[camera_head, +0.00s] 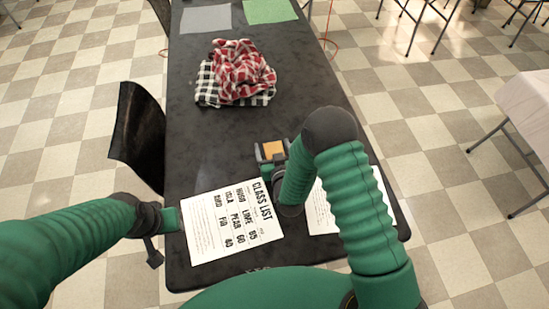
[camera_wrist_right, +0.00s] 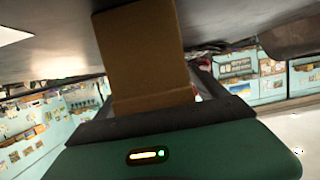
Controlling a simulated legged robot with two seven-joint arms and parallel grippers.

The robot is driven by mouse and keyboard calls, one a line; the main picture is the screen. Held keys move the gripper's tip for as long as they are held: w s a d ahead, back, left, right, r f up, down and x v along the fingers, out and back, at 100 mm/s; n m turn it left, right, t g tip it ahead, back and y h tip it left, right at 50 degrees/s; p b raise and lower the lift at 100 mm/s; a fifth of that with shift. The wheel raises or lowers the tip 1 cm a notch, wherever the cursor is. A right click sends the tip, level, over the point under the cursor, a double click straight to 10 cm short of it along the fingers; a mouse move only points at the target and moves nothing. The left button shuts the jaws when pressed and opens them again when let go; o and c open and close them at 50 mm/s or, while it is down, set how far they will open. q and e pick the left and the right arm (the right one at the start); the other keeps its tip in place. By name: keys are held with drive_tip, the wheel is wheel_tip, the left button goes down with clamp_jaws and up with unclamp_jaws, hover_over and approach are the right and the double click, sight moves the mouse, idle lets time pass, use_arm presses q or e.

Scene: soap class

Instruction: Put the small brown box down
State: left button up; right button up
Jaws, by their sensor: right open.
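The small brown box (camera_head: 273,150) is on the dark table, just beyond the paper sheets in the head view. In the right wrist view the brown box (camera_wrist_right: 142,55) fills the middle, its far end by the dark table surface. My right gripper (camera_head: 272,152) is open around the box, with a dark finger on either side. I cannot tell whether a finger touches it. My left gripper (camera_head: 170,219) is at the table's left edge, beside the class list; its jaws are not clear.
A printed class list (camera_head: 231,222) and a second sheet (camera_head: 322,212), partly behind my right arm, lie at the near end. Red and black checked cloths (camera_head: 237,75) lie farther back. Grey (camera_head: 206,19) and green (camera_head: 269,10) mats are at the far end. A black chair (camera_head: 137,130) stands left.

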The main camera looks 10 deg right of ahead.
drive_tip(key=c, duration=1.7)
